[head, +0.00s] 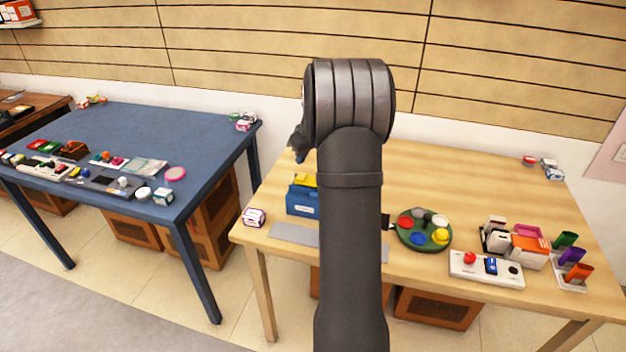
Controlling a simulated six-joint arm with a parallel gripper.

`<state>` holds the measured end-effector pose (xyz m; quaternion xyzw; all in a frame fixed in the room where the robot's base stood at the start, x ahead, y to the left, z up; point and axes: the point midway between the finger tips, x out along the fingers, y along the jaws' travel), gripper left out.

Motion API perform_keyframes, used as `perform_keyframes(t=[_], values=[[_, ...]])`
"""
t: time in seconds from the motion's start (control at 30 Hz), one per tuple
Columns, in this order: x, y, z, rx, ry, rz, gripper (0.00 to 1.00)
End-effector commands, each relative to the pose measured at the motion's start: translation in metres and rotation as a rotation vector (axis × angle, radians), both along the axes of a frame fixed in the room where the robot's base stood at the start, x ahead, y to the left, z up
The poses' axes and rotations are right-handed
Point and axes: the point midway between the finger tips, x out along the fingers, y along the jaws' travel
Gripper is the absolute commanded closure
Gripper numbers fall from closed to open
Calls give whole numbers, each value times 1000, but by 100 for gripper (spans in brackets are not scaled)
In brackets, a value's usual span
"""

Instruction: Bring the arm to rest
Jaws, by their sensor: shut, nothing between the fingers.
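My dark grey arm rises through the middle of the head view and bends over at the top, above the wooden table (470,185). Part of my gripper (298,146) shows as a small dark shape at the left side of the arm's upper end, mostly hidden behind the arm. It is shut and holds nothing. It appears above the table's back left part, apart from the things on it.
On the wooden table stand a blue box (302,201), a small white box (254,217), a round green tray (424,230) with coloured pieces, a white panel (486,269) and coloured cups (572,256). The table's back right is mostly clear. A cluttered blue table (165,125) stands left.

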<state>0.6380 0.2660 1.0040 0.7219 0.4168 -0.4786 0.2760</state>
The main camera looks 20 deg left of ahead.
Motion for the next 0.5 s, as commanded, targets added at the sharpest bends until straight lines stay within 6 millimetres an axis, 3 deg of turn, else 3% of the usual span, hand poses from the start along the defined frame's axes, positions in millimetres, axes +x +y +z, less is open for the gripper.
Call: perform_keyframes(t=[0.2,0.5], values=[[0,1,11,-1,0,1,100],[0,1,12,-1,0,1,100]])
